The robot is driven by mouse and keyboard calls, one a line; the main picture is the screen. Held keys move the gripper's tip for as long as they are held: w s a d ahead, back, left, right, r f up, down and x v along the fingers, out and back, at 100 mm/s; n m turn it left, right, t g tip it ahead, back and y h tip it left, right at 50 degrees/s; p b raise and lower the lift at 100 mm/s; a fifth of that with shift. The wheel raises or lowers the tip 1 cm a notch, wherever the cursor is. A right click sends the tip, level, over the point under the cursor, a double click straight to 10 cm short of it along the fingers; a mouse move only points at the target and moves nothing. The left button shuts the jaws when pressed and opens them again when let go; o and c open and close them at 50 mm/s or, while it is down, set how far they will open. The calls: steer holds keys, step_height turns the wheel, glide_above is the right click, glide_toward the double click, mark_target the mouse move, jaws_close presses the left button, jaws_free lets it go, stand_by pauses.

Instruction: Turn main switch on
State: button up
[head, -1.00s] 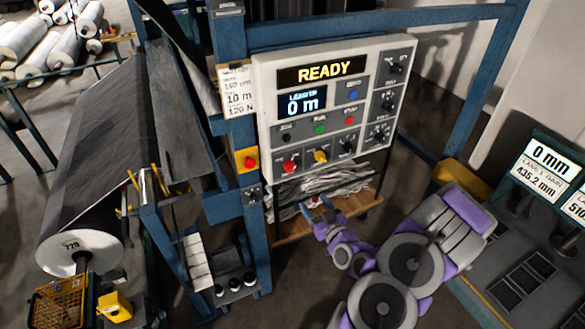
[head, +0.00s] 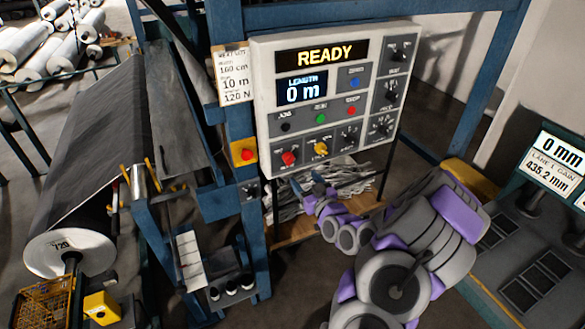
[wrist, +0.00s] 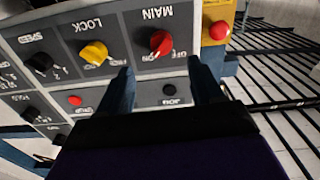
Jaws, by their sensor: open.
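The main switch (head: 289,158) is a red rotary knob at the lower left of the control panel (head: 384,42). In the wrist view, the main switch (wrist: 160,42) appears upside down under its MAIN label, with OFF and ON marks beside it. I cannot tell for certain which mark it points to. My gripper (head: 308,184) is open and empty, just below the panel's lower edge in the head view. In the wrist view, the gripper's fingertips (wrist: 160,72) are spread to either side of the red knob's line, apart from it.
A yellow LOCK knob (head: 320,149) sits beside the main switch. A red button on a yellow box (head: 244,152) is left of the panel. The panel display (head: 325,54) reads READY. A shelf of crumpled grey material (head: 345,178) lies below. Blue posts frame the panel.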

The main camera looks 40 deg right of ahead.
mark_target(289, 159)
steer(key=x, duration=1)
steer(key=shift+c, duration=0.3)
steer(key=c, duration=1)
steer(key=shift+r+m+b, duration=0.1)
steer(key=shift+m+b, duration=0.2)
steer(key=o, duration=1.1)
steer(key=shift+c, duration=0.2)
steer(key=shift+s, duration=0.2)
